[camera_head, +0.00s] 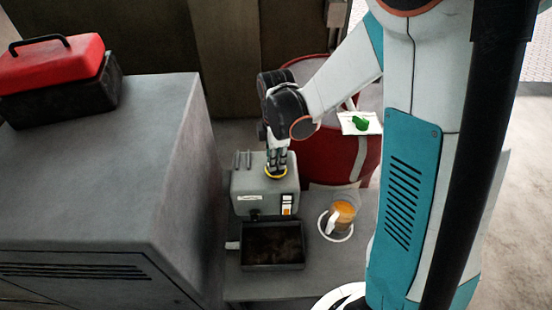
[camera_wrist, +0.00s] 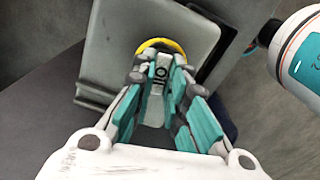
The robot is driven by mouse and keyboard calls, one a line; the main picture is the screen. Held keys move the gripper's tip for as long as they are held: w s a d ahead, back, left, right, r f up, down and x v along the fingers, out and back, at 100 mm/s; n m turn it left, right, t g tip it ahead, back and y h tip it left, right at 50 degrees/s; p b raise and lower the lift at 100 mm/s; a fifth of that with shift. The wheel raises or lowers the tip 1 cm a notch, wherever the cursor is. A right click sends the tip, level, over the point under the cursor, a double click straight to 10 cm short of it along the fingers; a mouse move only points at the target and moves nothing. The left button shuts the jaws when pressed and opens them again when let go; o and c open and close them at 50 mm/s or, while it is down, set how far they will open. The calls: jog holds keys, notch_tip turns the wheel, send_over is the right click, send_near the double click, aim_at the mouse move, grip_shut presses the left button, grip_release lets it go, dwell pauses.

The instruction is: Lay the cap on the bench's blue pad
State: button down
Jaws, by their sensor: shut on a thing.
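The cap shows as a yellow-rimmed round piece (camera_head: 276,175) at the top of a grey box-shaped unit. It also shows in the wrist view as a yellow arc (camera_wrist: 160,44) beyond my fingers. My gripper (camera_head: 277,162) points down from above and is shut on the cap; in the wrist view the teal-padded fingers (camera_wrist: 160,78) close around its grey middle part. The fingers hide much of the cap, and I cannot tell whether it still touches the unit. I cannot make out a blue pad in either view.
The grey unit (camera_head: 249,190) stands behind a dark tray (camera_head: 273,247). An orange-topped container (camera_head: 343,213) is to its right. A red drum (camera_head: 334,158) stands behind, with a green item (camera_head: 361,123) on a white sheet. A large grey cabinet (camera_head: 100,165) with a red toolbox (camera_head: 52,64) fills the left.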

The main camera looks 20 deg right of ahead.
jog(key=shift+r, duration=0.2)
jog(key=shift+r+p, duration=1.4)
jog(key=shift+r, duration=0.95)
jog(key=shift+f, duration=0.1)
